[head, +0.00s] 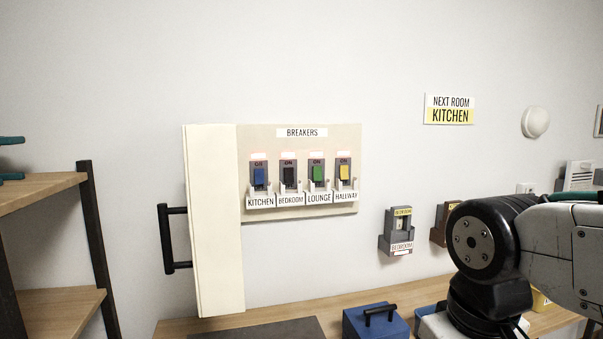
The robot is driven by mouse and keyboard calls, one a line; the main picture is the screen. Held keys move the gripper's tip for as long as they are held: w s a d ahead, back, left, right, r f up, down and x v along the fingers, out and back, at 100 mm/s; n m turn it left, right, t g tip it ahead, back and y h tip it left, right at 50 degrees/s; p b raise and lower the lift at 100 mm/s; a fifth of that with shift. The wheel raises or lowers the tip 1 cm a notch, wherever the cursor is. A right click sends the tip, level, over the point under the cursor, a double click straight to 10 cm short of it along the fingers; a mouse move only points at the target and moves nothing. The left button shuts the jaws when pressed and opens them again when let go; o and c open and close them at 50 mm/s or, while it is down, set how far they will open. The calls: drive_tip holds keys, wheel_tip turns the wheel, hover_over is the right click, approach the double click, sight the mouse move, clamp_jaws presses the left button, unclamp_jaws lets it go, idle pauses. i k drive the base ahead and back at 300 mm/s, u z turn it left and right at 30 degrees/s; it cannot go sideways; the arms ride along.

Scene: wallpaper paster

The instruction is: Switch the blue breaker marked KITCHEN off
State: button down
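The breaker panel (300,133) hangs on the wall, headed BREAKERS. The blue breaker (259,176) is the leftmost in its row, above a white label (260,201) reading KITCHEN. The small red word above the blue breaker is too blurred to read surely. To its right are a black breaker (289,176) marked BEDROOM, a green one (318,174) marked LOUNGE and a yellow one (344,172) marked HALLWAY. The panel's cream door (214,220) stands open at the left, with a black handle (173,238). My arm is at the lower right, apart from the panel; its gripper does not show.
A sign (449,109) reads NEXT ROOM KITCHEN. A grey wall box (397,232) marked BEDROOM is right of the panel. Below, a wooden bench (270,318) holds a blue box (376,322) and a dark mat (262,330). Shelves (62,312) stand at the left.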

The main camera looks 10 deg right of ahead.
sight(259, 173)
drive_tip(key=k, duration=0.65)
drive_tip(key=z, duration=0.5)
drive_tip(key=i, duration=1.45)
drive_tip(key=u, duration=0.55)
